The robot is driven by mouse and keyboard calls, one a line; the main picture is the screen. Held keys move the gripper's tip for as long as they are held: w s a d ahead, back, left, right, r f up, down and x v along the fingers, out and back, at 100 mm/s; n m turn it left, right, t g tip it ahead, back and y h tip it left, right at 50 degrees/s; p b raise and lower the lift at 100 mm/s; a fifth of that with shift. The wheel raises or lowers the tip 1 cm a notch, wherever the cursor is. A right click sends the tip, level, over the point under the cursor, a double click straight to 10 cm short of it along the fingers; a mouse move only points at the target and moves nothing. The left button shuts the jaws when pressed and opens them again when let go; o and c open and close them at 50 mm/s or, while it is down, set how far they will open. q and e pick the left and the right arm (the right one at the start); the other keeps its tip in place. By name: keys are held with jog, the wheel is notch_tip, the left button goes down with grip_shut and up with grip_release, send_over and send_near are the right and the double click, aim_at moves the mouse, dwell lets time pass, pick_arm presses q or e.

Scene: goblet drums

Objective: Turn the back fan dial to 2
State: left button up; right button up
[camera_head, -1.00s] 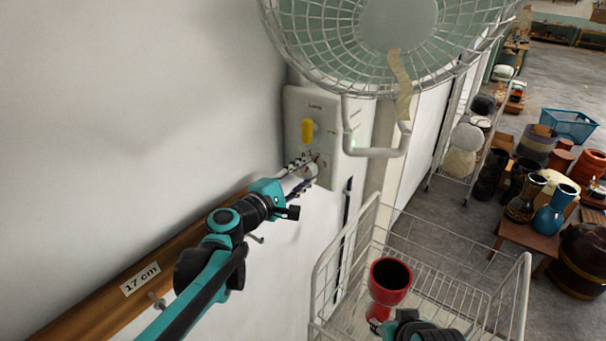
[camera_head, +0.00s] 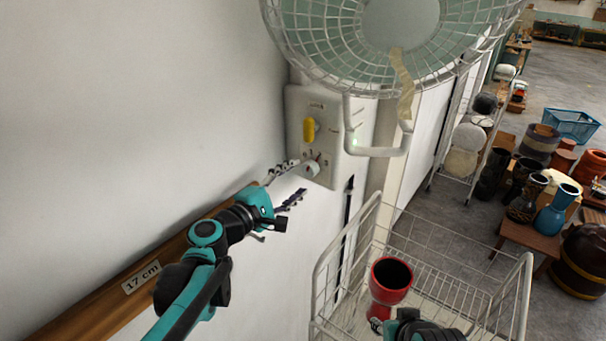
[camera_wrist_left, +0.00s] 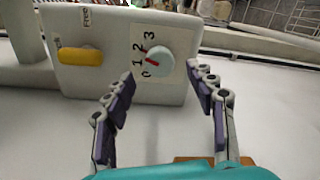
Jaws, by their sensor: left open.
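The fan's white control box (camera_head: 330,112) is on the wall below the fan (camera_head: 385,45). Its pale round dial (camera_head: 312,169) sits below the yellow knob (camera_head: 309,130). In the left wrist view the dial (camera_wrist_left: 155,60) has a red pointer line, with 0, 1, 2 and 3 around its side; I cannot tell surely which number it marks. My left gripper (camera_head: 289,182) is open, its fingers apart and just short of the dial, nothing between them. My right gripper (camera_head: 380,326) is partly visible at the bottom beside a red goblet drum; its jaws are unclear.
The red goblet drum (camera_head: 391,275) stands in a white wire basket (camera_head: 322,280) below the box. A wooden rail labelled 17 cm (camera_head: 100,303) runs along the wall under my left arm. A wire rack and several drums are at the right.

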pick_arm(q)
jog(key=v, duration=0.7)
jog(key=shift+s+a, duration=0.2)
jog(key=shift+s, duration=0.2)
